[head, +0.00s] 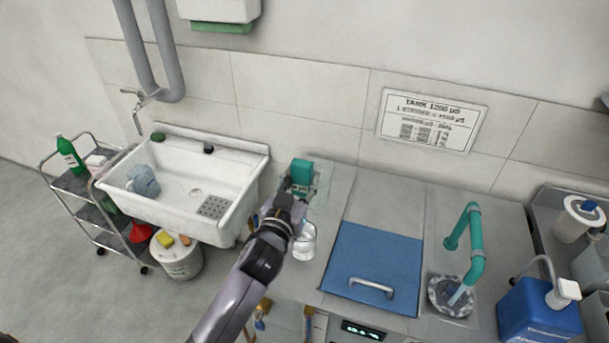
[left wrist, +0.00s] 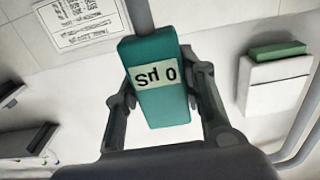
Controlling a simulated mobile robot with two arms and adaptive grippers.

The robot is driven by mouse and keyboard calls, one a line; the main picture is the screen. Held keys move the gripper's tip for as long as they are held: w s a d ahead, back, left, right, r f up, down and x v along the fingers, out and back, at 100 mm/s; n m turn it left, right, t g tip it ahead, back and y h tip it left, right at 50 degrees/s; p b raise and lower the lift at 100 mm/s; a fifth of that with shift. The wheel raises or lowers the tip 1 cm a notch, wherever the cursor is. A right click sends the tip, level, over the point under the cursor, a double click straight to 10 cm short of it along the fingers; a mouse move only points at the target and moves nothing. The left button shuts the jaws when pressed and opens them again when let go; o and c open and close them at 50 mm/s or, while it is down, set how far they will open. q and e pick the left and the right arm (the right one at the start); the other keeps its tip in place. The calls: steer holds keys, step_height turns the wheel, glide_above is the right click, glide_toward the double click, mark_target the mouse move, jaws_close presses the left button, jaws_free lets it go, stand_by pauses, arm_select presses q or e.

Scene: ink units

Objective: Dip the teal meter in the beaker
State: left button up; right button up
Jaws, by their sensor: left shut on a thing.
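The teal meter (head: 302,171) is held by my left gripper (head: 298,190) near the back edge of the grey counter. In the left wrist view the meter (left wrist: 158,95) sits between the two fingers (left wrist: 162,98). Its pale display looks upside down and seems to read 0 µS. A grey rod runs from its end to the top of that view. A clear glass beaker (head: 305,246) stands on the counter just below my gripper in the head view, apart from the meter. My wrist covers part of the beaker. My right gripper is not in view.
A blue lid (head: 373,262) with a metal handle lies right of the beaker. A teal pipe (head: 475,245) rises beyond it, over a small round basin. A white sink (head: 215,205) is at left. A blue jug (head: 538,310) stands at lower right.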

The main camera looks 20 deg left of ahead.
arm_select(q)
steer(key=shift+d+f+b, duration=0.15)
steer(key=shift+f+b, duration=0.55)
steer(key=shift+f, duration=0.25)
step_height(320, 180, down, 4)
steer(key=b, duration=0.3)
steer(key=shift+d+f+b, duration=0.1)
steer(key=shift+b, duration=0.25)
steer(key=shift+f+b, duration=0.7)
steer(key=shift+f, duration=0.1)
step_height(320, 180, down, 3)
steer(key=shift+f+b, duration=0.15)
steer(key=shift+b, duration=1.1)
steer(key=shift+f+b, duration=0.35)
steer(key=shift+f, duration=0.05)
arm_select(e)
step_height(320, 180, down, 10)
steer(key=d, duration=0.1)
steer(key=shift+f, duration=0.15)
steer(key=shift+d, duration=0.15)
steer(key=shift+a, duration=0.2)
arm_select(q)
steer(key=shift+r, duration=0.15)
